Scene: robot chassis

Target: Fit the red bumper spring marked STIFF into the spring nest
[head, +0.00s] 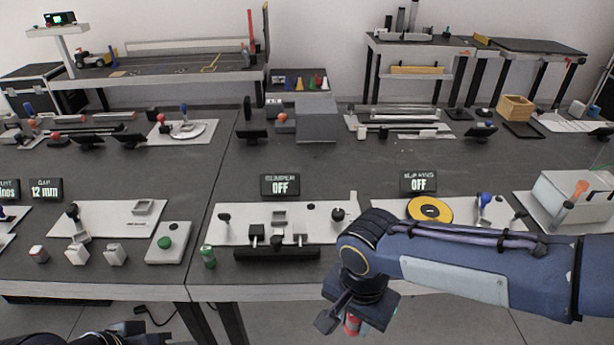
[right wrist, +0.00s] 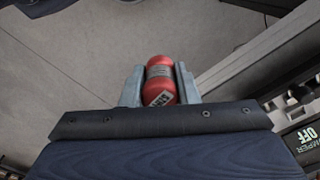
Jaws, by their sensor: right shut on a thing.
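My right gripper (head: 351,318) is in front of the table's front edge, low and over the floor. It is shut on the red bumper spring (head: 352,326), a red cylinder with a grey band and a pale label. The bumper plate (head: 240,232) lies behind and left of the gripper, with a small square grey block and black brackets (head: 278,238); I cannot tell which part is the spring nest. Only a dark part of my left arm's end shows at the bottom left; its fingers are hidden.
A green cylinder (head: 208,257) stands left of the bumper plate's front. The bumper display (head: 280,185) behind the plate reads OFF. A yellow disc (head: 429,209) lies on the plate to the right.

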